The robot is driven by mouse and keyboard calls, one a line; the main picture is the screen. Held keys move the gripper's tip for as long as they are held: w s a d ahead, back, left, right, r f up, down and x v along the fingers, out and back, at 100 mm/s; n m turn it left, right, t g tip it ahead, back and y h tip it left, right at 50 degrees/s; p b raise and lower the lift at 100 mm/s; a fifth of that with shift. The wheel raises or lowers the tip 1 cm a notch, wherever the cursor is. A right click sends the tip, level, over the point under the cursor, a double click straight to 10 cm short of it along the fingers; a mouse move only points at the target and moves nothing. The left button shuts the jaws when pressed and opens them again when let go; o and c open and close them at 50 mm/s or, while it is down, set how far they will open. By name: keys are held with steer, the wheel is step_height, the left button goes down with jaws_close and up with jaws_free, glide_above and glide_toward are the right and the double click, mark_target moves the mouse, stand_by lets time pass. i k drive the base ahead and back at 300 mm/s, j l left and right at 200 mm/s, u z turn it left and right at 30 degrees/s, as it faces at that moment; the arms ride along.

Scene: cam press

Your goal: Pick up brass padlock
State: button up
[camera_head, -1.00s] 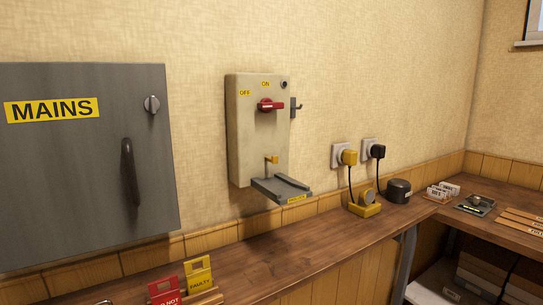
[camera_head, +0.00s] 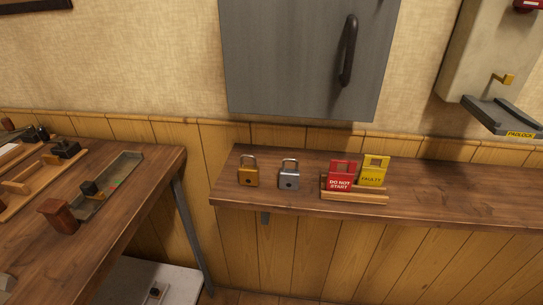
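The brass padlock (camera_head: 248,177) stands upright near the left end of the wooden wall shelf (camera_head: 440,205), its shackle on top and a dark keyhole on its front. A silver padlock (camera_head: 289,179) stands just to its right, a small gap between them. My gripper is not in view.
A wooden rack (camera_head: 355,197) holds a red tag (camera_head: 341,175) and a yellow tag (camera_head: 374,170) right of the padlocks. A grey cabinet (camera_head: 300,60) hangs above the shelf. A separate workbench (camera_head: 130,210) with tools stands at left, with a gap between.

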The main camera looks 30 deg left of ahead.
mark_target(249, 175)
steer(key=i+u, duration=0.3)
steer(key=i, duration=0.55)
steer(key=u, duration=1.95)
